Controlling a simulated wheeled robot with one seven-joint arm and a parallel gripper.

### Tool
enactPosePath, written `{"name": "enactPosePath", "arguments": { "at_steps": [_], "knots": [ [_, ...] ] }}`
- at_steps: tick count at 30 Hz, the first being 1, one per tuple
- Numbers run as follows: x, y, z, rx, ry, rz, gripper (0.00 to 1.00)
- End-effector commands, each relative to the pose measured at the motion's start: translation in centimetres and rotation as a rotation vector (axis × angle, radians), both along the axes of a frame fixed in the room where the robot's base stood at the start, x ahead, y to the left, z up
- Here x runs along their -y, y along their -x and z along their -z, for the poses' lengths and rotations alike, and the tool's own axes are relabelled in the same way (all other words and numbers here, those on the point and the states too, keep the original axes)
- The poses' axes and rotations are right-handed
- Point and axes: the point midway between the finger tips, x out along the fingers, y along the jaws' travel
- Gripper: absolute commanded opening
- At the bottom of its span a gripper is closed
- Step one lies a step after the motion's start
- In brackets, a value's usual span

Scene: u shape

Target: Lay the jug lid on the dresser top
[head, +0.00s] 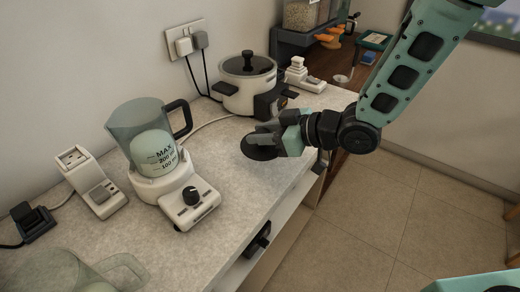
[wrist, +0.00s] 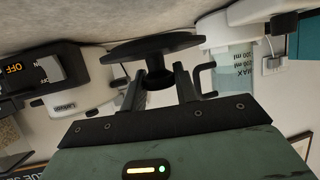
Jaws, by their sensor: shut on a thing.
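The jug lid (head: 258,149) is a dark round disc with a knob below my wrist. My gripper (head: 282,137) is shut on the lid's knob. In the wrist view the lid (wrist: 150,46) spreads past both fingertips (wrist: 160,82), with the knob between them. The lid is over the speckled grey dresser top (head: 235,185), near its right edge. I cannot tell from the pictures whether it touches the surface. The clear jug (head: 150,128) stands open-topped on its white blender base (head: 190,203), left of my gripper.
A white pot (head: 248,92) with a glass lid stands behind my gripper. A dark-and-white appliance (head: 268,104) is close beside it. White devices (head: 95,190) and a clear pitcher (head: 70,275) are at left. The dresser top between blender base and gripper is clear.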

Motion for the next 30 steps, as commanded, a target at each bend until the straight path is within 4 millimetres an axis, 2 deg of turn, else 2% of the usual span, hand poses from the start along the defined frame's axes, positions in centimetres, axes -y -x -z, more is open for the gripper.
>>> {"name": "enactPosePath", "arguments": {
  "at_steps": [12,25,26,27,30],
  "knots": [
    [0.0,0.0,4.5,-0.001,-0.001,-0.001,0.03],
    [0.0,0.0,5.2,0.002,-0.001,0.000,0.03],
    [0.0,0.0,5.0,0.002,-0.001,0.000,0.38],
    [0.0,0.0,5.0,0.002,-0.001,0.000,0.49],
    [0.0,0.0,5.0,0.002,-0.001,0.000,0.52]
  ]
}}
